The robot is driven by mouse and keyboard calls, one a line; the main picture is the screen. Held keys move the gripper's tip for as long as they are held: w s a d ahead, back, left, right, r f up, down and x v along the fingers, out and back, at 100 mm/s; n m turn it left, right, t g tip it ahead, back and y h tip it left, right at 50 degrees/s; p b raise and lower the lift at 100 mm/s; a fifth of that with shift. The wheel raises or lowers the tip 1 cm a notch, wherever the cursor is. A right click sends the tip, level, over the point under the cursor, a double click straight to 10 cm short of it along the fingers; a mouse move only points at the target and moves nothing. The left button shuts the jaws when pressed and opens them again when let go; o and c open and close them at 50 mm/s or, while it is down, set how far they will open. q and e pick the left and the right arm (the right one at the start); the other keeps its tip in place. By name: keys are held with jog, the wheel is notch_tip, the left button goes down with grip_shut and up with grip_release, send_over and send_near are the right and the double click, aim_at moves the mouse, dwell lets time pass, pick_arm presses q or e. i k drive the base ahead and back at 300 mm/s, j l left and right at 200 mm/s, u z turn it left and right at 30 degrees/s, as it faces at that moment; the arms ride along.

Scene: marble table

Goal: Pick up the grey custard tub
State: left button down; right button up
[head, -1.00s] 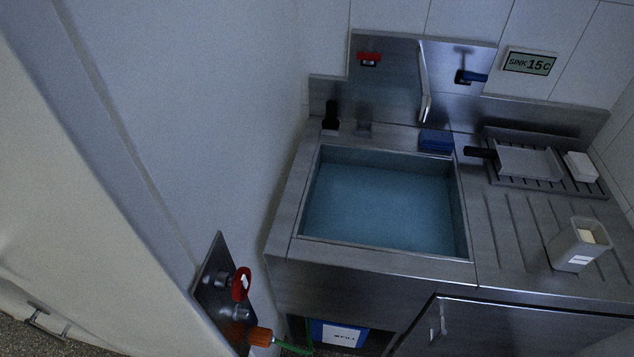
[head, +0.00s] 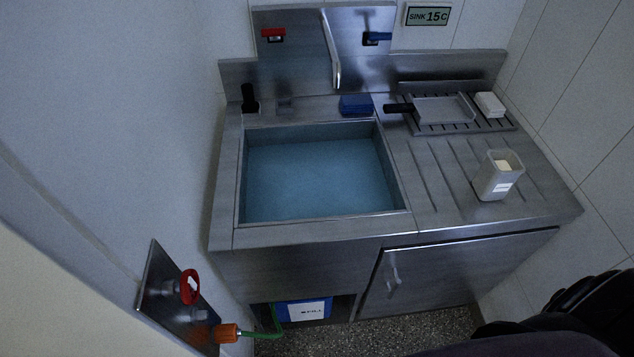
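A grey tub (head: 498,175) with a white label and pale contents stands upright on the ribbed drainboard (head: 450,190), right of the sink. I take it to be the custard tub; its label is too small to read. Neither gripper shows. A dark part at the lower right looks like my own arm, well below and to the right of the tub.
The sink basin (head: 318,180) holds bluish water. A black-handled pan (head: 443,108) and a white block (head: 490,104) lie on a rack behind the tub. A blue sponge-like block (head: 356,105) sits behind the basin. A red valve wheel (head: 189,287) is at lower left.

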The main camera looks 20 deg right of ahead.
aim_at(501, 168)
jog(key=z, duration=1.8)
